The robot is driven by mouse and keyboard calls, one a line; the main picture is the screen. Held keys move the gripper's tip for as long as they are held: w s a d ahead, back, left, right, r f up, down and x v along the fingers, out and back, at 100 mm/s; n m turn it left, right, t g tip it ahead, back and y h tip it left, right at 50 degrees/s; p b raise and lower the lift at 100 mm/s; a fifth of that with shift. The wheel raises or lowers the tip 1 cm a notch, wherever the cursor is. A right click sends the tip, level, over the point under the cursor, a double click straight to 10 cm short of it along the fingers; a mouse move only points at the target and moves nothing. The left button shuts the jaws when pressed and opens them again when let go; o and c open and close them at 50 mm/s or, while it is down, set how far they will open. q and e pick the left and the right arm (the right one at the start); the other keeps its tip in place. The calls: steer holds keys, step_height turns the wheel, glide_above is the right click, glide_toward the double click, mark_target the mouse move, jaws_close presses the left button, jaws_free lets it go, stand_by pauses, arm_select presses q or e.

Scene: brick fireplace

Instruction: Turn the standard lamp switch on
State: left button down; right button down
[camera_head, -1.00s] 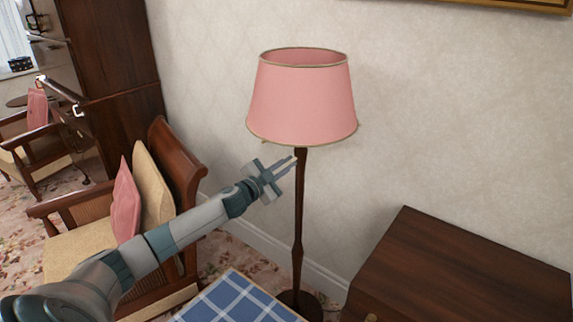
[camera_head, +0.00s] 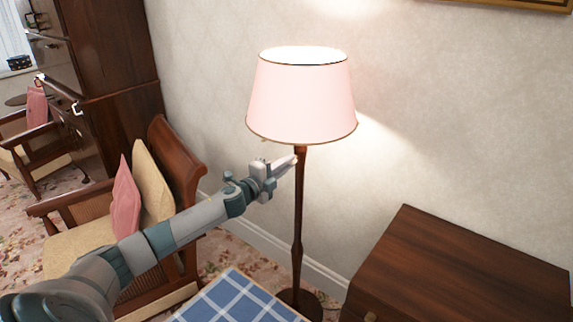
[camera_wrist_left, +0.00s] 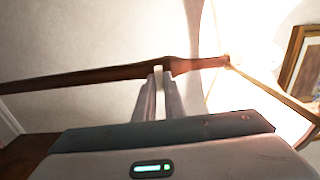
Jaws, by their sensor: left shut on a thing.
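The standard lamp has a pink shade (camera_head: 302,100), which is lit and glowing, and a dark wooden post (camera_head: 299,205). My left gripper (camera_head: 292,161) is at the upper post, just below the shade. In the left wrist view the post (camera_wrist_left: 90,77) runs sideways across the picture, and the fingertips (camera_wrist_left: 158,72) are closed together at it. A small pale part between the tips looks like the lamp switch; the fingers mostly hide it. The glowing shade (camera_wrist_left: 255,95) is at the right there. My right gripper is not in view.
A wooden armchair with cushions (camera_head: 152,190) stands left of the lamp. A blue checked cloth surface (camera_head: 235,300) lies in front. A dark wooden cabinet (camera_head: 465,265) stands at the right. The wall (camera_head: 450,120) is close behind the lamp.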

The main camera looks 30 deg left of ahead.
arm_select(q)
steer(key=shift+m, duration=0.3)
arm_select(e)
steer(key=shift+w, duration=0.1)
arm_select(q)
steer(key=c, duration=1.8)
jaws_free()
steer(key=shift+d, duration=0.1)
steer(key=shift+c, duration=0.2)
steer(key=shift+s, duration=0.15)
